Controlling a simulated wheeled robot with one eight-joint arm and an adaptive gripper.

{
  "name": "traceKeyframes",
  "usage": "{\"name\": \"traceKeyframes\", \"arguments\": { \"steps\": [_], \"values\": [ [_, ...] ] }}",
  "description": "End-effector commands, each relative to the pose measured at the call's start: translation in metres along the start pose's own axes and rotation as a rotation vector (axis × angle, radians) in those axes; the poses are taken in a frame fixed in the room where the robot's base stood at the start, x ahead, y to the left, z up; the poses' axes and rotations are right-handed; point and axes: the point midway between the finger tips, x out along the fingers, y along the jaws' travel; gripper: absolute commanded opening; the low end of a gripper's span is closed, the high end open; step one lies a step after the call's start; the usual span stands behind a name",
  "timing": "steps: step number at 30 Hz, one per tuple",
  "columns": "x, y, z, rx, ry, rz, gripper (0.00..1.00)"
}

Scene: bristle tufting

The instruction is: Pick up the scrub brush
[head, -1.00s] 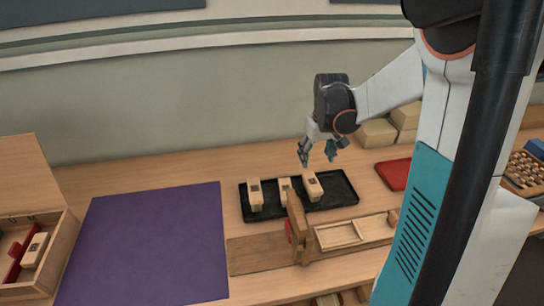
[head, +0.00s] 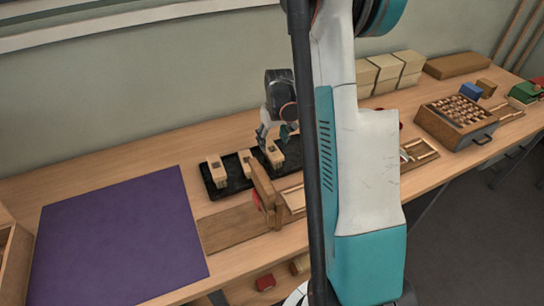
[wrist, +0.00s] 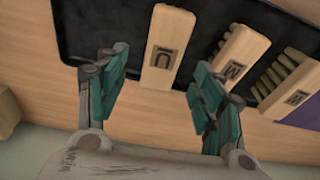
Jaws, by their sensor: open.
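Three pale wooden brushes, each with a dark mark, sit on a black tray (head: 212,192). They are a left one (head: 215,168), a middle one (head: 247,163) and a right one (head: 276,155). My gripper (head: 277,134) is open just above the right one. In the wrist view my gripper (wrist: 158,72) has its teal fingers spread either side of that brush (wrist: 165,52), with no clear contact. The middle brush (wrist: 237,62) and left brush (wrist: 285,80) lie to the right there, with bristle tufts showing. I cannot tell which is the scrub brush.
A purple mat (head: 115,240) lies left of the tray. An upright wooden piece (head: 264,190) stands close in front of the tray. Pale blocks (head: 390,72) sit at the back, and a box of tufts (head: 456,118) stands at the right. My arm hides part of the bench.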

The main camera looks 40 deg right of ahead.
Motion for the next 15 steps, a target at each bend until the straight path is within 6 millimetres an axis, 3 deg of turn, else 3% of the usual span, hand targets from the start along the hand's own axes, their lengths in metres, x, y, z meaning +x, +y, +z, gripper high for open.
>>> {"name": "traceKeyframes", "arguments": {
  "steps": [15],
  "values": [
    [0.053,-0.003,0.008,0.000,0.000,0.000,0.62]
  ]
}}
